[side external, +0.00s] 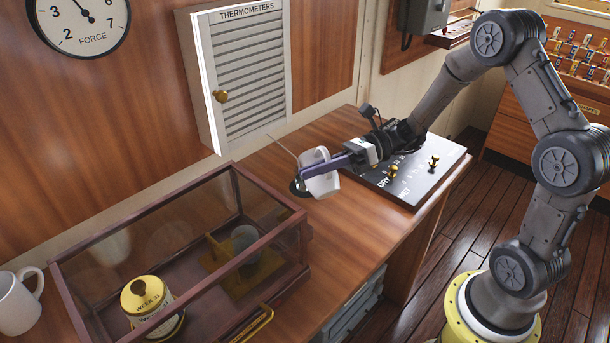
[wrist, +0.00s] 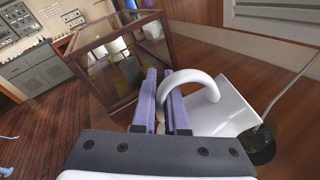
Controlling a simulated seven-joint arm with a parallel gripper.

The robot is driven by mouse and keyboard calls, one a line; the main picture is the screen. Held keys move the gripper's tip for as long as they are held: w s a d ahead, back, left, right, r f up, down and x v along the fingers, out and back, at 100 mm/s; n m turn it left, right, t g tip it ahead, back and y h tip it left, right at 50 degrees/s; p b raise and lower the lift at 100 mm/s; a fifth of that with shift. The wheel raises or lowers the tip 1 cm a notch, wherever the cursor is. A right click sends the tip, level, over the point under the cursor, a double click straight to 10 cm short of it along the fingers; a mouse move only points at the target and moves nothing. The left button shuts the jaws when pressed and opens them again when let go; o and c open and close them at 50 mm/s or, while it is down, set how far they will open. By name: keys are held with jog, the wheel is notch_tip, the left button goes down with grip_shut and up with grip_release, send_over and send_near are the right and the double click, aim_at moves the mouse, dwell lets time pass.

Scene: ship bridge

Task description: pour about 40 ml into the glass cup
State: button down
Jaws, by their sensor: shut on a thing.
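My gripper (side external: 332,164) is shut on the curved handle of a white vessel (side external: 318,181), which looks like a mug or jug. In the wrist view the handle (wrist: 207,83) passes between my purple fingers (wrist: 168,105), with the white body (wrist: 235,108) to their right. The vessel is over or on the wooden counter beside the display case; I cannot tell whether it touches the counter. It looks slightly tilted in the side view. Its contents are hidden. I cannot make out a glass cup for certain; a greyish rounded thing (side external: 245,239) shows through the case's glass.
The wood-framed glass case (side external: 180,201) stands close left of my gripper, with a yellow-and-white canister (side external: 148,308) inside. A white mug (side external: 17,303) is at far left. A dark round base (side external: 298,188) with a thin rod is beside the vessel. A dark panel (side external: 415,180) lies right.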

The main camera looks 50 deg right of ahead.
jog(key=n, duration=0.1)
jog(key=s+f+n+t, duration=0.1)
jog(key=n, duration=0.1)
jog(key=shift+a+f, duration=0.15)
jog(key=shift+f, duration=0.15)
jog(key=shift+f, duration=0.1)
dwell(1.5)
